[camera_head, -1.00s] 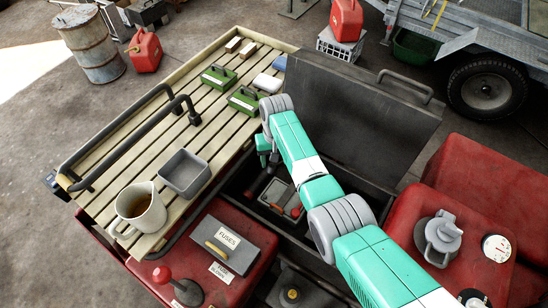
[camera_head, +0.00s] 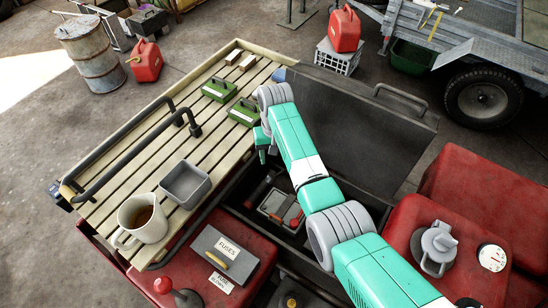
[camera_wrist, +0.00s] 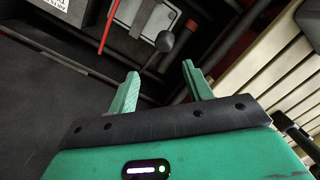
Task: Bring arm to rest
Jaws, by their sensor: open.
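My gripper (camera_wrist: 160,85) is open, with its two green fingers apart and nothing between them in the wrist view. In the head view my gripper (camera_head: 264,147) hangs over the open box near the right edge of the slatted rack; its fingers are partly hidden by the arm. My teal and grey arm reaches from the lower right, across the box opening. A grey tray with red-handled items (camera_head: 280,204) lies inside the box, below the arm; in the wrist view a round black knob on a rod (camera_wrist: 166,41) shows beyond the fingers.
The box's raised lid (camera_head: 365,130) stands right of the arm. The slatted rack (camera_head: 120,175) holds a mug (camera_head: 142,218), a grey dish (camera_head: 184,184) and green blocks (camera_head: 219,89).

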